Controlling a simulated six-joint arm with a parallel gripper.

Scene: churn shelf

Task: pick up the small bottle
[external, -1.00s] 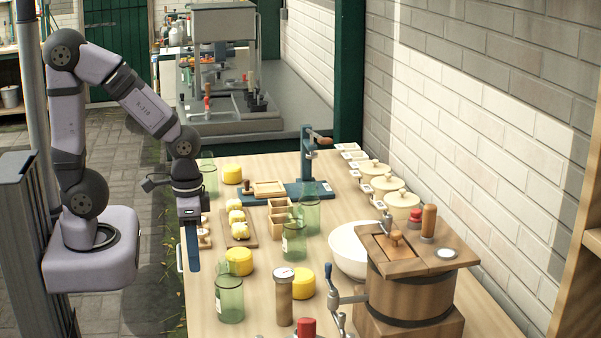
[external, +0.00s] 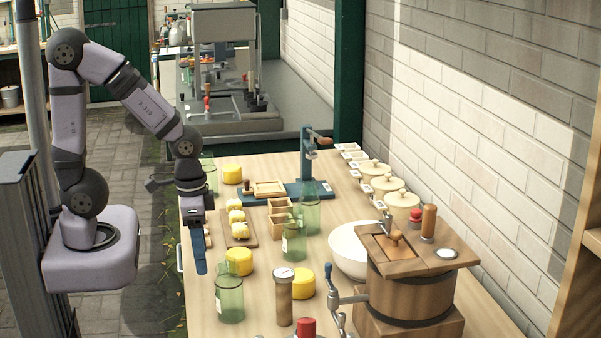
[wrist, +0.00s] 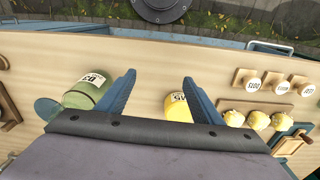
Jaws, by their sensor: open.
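My gripper (external: 201,262) points down over the left edge of the bench, left of a yellow tub, and only one blue finger shows clearly there. In the wrist view my gripper (wrist: 159,77) has its two blue fingers wide apart, with nothing held. Several green glass bottles stand on the bench: one at the front (external: 229,299), a smaller one mid-bench (external: 294,240), one behind it (external: 311,214) and one at the back left (external: 209,180). I cannot tell for sure which is the small bottle. The wrist view shows a labelled green bottle (wrist: 88,92) outside the left finger.
Yellow tubs (external: 239,262), a brown cylinder with a dial (external: 284,300), a white bowl (external: 350,252) and a wooden churn (external: 408,295) crowd the bench. A board (external: 250,241) holds yellow pats. A blue press (external: 306,165) stands behind. Bare wood shows around the front bottle.

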